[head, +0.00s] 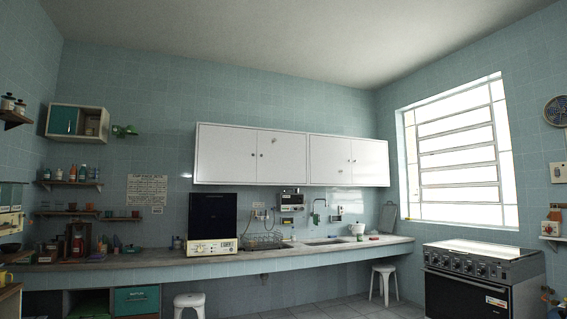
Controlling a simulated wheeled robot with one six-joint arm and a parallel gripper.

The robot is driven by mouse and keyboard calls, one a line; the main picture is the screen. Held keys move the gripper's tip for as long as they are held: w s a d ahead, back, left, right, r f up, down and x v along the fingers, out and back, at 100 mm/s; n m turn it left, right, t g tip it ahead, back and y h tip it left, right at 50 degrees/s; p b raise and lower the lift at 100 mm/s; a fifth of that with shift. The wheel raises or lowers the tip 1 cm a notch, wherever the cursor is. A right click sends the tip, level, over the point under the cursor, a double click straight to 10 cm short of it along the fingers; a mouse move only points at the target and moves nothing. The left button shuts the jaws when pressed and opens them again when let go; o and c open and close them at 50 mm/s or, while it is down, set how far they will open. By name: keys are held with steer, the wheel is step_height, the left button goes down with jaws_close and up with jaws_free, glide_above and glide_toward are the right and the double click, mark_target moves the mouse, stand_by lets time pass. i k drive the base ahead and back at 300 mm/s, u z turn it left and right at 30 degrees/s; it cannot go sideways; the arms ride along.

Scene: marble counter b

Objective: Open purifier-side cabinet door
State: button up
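Two white wall cabinets hang side by side on the tiled wall in the head view. The left cabinet has a left door (226,153) and a right door (281,158); the right cabinet also has a left door (330,160) and a right door (370,163). All of these doors look shut, with small dark knobs. A small boxy appliance that may be the purifier (292,201) is mounted on the wall just below the left cabinet's right door. No label marks which door is the purifier-side one. My gripper is not in view.
A long marble counter (170,262) runs below the cabinets, carrying a dark-panelled appliance (212,225), a dish rack (264,240) and a sink (325,242). White stools (190,303) stand under it. A black stove (480,280) is at right. Some floor (335,307) shows clear.

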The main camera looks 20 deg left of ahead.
mark_target(281, 157)
steer(key=u, duration=0.2)
steer(key=i, duration=0.75)
steer(key=u, duration=0.8)
steer(key=i, duration=1.75)
steer(key=u, duration=0.45)
steer(key=i, duration=1.7)
steer(key=z, duration=0.25)
steer(key=i, duration=1.75)
steer(key=z, duration=1.05)
steer(key=i, duration=1.35)
steer(key=z, duration=0.5)
